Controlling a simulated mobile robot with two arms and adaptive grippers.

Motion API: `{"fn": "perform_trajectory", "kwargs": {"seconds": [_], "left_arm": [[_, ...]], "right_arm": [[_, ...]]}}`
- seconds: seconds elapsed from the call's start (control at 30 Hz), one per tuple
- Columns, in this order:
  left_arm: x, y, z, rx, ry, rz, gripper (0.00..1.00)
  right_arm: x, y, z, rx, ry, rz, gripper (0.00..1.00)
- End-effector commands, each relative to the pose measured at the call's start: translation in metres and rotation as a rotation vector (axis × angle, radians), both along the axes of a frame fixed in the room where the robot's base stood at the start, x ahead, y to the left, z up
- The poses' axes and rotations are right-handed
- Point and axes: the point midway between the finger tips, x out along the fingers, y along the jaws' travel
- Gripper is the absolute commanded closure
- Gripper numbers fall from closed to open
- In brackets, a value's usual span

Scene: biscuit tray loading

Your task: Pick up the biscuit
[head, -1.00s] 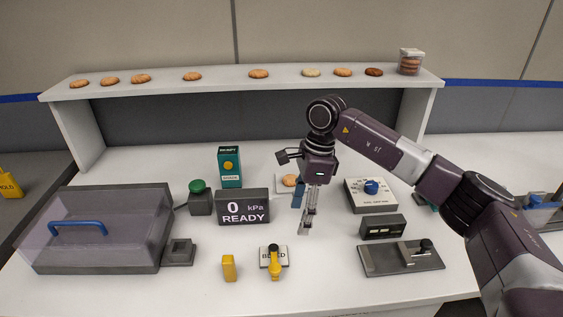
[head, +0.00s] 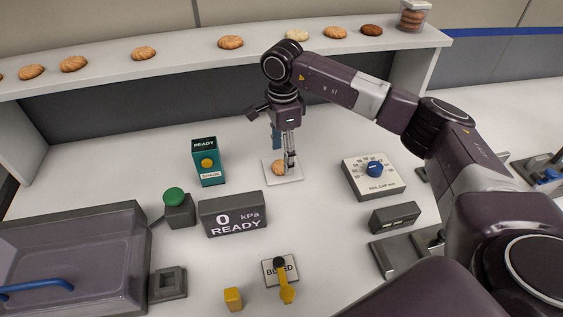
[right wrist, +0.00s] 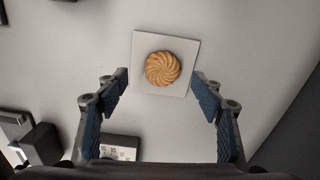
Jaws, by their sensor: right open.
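One round golden biscuit (head: 278,168) lies on a small white square plate (head: 294,178) on the bench. In the right wrist view the swirled biscuit (right wrist: 162,69) lies on the plate (right wrist: 185,47), ahead of and between my open fingers. My right gripper (head: 289,164) points down above the plate, and partly hides the biscuit in the head view. In the right wrist view the right gripper (right wrist: 160,92) is empty, with its blue pads wide apart. I cannot tell its exact height above the biscuit. My left gripper is not in view.
A shelf (head: 180,58) with several biscuits and a clear jar (head: 413,17) runs behind. A dial box (head: 375,176) stands right of the plate. A yellow lever (head: 286,290) is in front.

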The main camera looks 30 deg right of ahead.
Motion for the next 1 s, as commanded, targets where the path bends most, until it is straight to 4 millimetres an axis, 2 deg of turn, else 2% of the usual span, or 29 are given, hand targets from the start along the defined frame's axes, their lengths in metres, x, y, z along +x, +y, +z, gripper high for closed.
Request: {"fn": "perform_trajectory", "kwargs": {"seconds": [0.03,0.2,0.33,0.47,0.73,1.0], "left_arm": [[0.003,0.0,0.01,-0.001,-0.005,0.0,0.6],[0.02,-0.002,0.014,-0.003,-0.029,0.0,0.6],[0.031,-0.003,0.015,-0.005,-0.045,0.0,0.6],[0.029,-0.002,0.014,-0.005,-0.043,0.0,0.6],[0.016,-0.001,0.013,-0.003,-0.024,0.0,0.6],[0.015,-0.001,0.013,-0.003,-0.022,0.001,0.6]], "right_arm": [[0.0,0.0,-0.005,0.0,0.006,0.0,0.39],[0.001,0.0,-0.026,0.0,0.002,0.001,0.39],[0.002,0.0,-0.03,0.0,0.0,0.001,0.39],[0.002,0.0,-0.03,0.0,0.0,0.001,0.39],[0.002,0.0,-0.03,0.001,0.0,0.001,0.67],[0.002,0.0,-0.029,0.001,0.0,0.001,0.69]]}}
